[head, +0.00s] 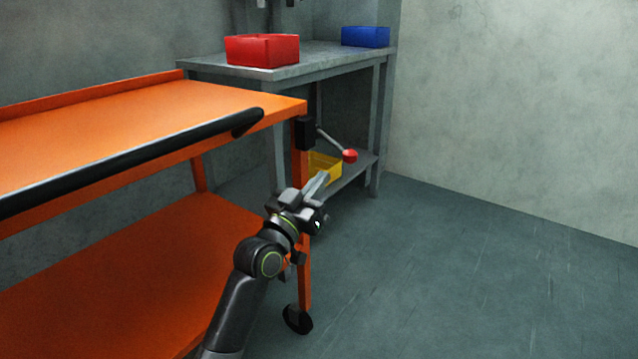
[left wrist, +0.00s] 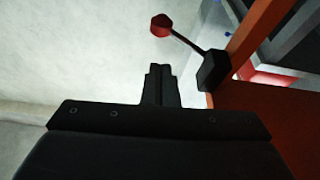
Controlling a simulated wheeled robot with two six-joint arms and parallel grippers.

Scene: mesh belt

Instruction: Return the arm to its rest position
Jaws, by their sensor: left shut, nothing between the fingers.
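My left arm reaches up from the bottom of the head view. Its gripper (head: 318,184) is beside the right end of the orange cart (head: 150,110). In the left wrist view the fingers (left wrist: 160,72) are together and hold nothing. A lever with a red knob (head: 349,156) sticks out from a black block on the cart's corner post, just above and beyond the fingertips. The red knob also shows in the left wrist view (left wrist: 161,25), apart from the fingers. My right gripper is not in view.
A grey workbench (head: 330,56) stands behind the cart, with a red bin (head: 262,50) and a blue bin (head: 365,37) on top. A yellow bin (head: 324,166) sits on its lower shelf, partly hidden. The floor (head: 470,270) at the right is clear.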

